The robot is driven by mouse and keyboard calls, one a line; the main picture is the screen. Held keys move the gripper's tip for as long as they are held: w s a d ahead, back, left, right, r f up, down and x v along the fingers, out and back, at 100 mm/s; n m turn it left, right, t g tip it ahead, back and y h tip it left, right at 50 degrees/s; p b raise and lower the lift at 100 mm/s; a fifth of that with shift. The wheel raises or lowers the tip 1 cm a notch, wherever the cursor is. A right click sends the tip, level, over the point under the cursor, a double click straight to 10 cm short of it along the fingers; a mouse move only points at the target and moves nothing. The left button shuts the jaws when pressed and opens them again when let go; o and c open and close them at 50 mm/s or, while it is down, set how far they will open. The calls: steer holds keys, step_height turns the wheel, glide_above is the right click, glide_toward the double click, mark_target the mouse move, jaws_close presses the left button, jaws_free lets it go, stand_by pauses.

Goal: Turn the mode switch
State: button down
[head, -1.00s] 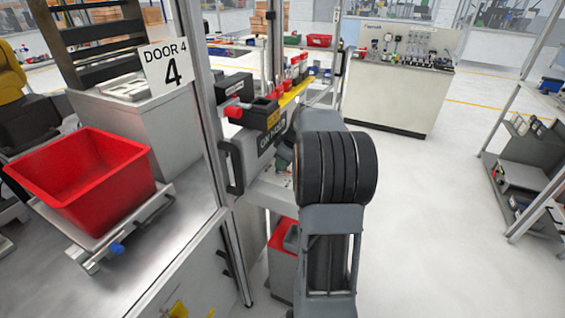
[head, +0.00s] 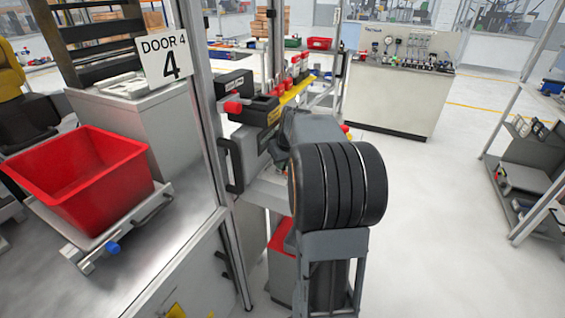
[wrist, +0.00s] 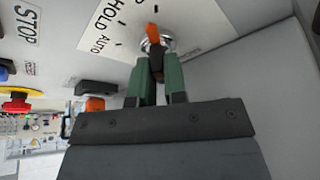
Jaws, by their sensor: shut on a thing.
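The mode switch (wrist: 153,34) is in the upper middle of the wrist view. It has an orange pointer, a silver collar and a dark handle, on a white plate (wrist: 112,62) lettered HOLD and AUTO. My gripper (wrist: 159,73) has green fingers on either side of the dark handle and is shut on it. The orange part points toward the top of the wrist view; I cannot tell exactly which mark it lines up with. In the head view my arm hides the gripper and the switch.
In the wrist view a red button on yellow (wrist: 15,103) and a STOP label (wrist: 25,17) lie left, with a black and orange part (wrist: 95,103) nearby. In the head view a metal post (head: 203,150) and a red bin (head: 82,180) stand left; open floor lies right.

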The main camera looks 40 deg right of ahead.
steer(key=shift+m+h, duration=0.3)
steer(key=shift+m, duration=0.5)
steer(key=c, duration=1.2)
jaws_free()
steer(key=shift+o, duration=0.2)
steer(key=p+v, duration=0.7)
steer(key=v, duration=0.7)
steer(key=shift+w, duration=0.25)
steer(key=shift+a+m, duration=0.15)
steer(key=shift+m, duration=0.15)
